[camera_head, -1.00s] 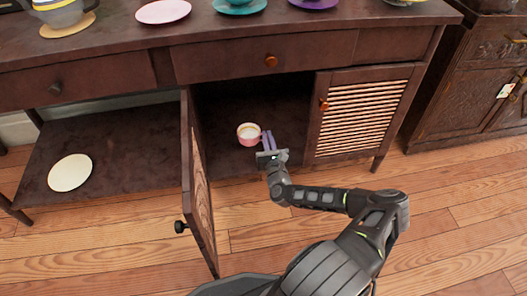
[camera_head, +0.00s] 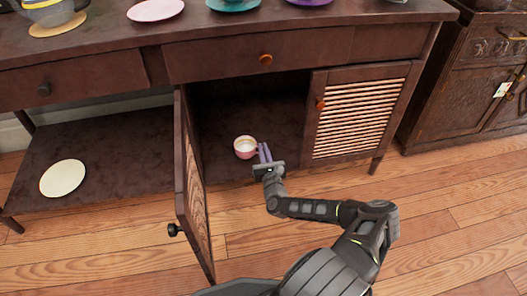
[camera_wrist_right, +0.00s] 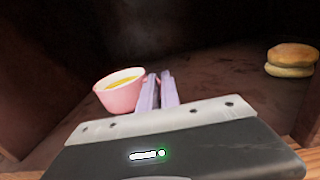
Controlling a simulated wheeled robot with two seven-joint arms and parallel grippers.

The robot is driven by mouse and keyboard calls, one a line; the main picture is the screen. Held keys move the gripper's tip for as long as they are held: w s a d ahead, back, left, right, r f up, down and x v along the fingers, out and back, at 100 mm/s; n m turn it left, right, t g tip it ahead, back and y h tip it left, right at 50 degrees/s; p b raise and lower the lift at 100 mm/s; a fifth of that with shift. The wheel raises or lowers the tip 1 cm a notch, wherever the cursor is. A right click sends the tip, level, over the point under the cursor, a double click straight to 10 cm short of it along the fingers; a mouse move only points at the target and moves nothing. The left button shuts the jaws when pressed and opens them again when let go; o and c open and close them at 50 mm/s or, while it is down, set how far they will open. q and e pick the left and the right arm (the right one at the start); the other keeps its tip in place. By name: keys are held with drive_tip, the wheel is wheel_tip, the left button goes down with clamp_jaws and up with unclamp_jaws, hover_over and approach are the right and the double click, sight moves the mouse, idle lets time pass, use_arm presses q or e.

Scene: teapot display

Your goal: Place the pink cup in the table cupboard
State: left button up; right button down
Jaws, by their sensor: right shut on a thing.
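The pink cup (camera_head: 245,147) is inside the open compartment of the table cupboard (camera_head: 285,103), near its front edge. It looks upright, and a yellow patch shows inside it in the right wrist view (camera_wrist_right: 120,92). My right gripper (camera_head: 264,151) reaches in from the front. Its purple fingers, also in the right wrist view (camera_wrist_right: 158,92), are shut on the cup's handle side, at the cup's right. I cannot tell whether the cup's base touches the cupboard floor. The left gripper is not in view.
The open left door (camera_head: 194,190) swings out toward me, left of my right arm. The slatted right door (camera_head: 361,120) is closed. A burger-like item (camera_wrist_right: 291,59) sits deeper inside the cupboard. A cream plate (camera_head: 63,178) lies on the lower left shelf. Saucers, including a pink one (camera_head: 155,10), stand on top.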

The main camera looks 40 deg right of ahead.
drive_tip(key=c, duration=1.6)
unclamp_jaws()
drive_tip(key=shift+f, duration=0.1)
drive_tip(key=shift+s+a, duration=0.15)
drive_tip(key=shift+s, duration=0.2)
drive_tip(key=shift+p+v, duration=2)
drive_tip(key=shift+v, duration=3.65)
drive_tip(key=shift+a, duration=0.1)
